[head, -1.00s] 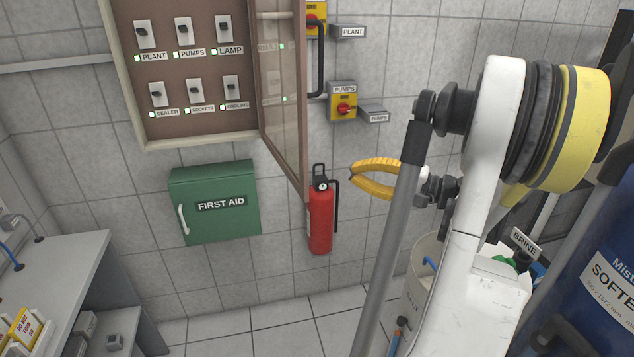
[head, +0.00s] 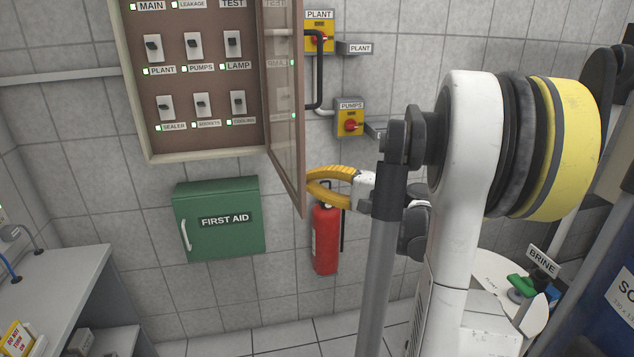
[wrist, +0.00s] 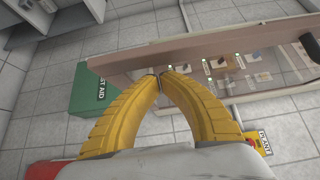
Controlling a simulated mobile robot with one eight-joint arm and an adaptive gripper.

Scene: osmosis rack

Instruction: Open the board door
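The board (head: 205,85) is a brown-lined cabinet with a pale frame, several switches and green lamps. Its door (head: 287,165) has a brown frame and a see-through pane; it stands swung out from the right side. In the wrist view the door frame (wrist: 215,42) crosses the picture just beyond my fingertips. My gripper (head: 309,188) has yellow curved fingers and is at the door's lower outer corner, on its right. In the wrist view the fingertips (wrist: 161,76) meet with nothing visible between them. Whether they touch the door is unclear.
A green first aid box (head: 219,220) hangs below the board. A red fire extinguisher (head: 326,245) is below my gripper. Yellow PLANT (head: 319,38) and PUMPS (head: 350,118) switches are right of the door. A grey bench (head: 50,285) stands at left.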

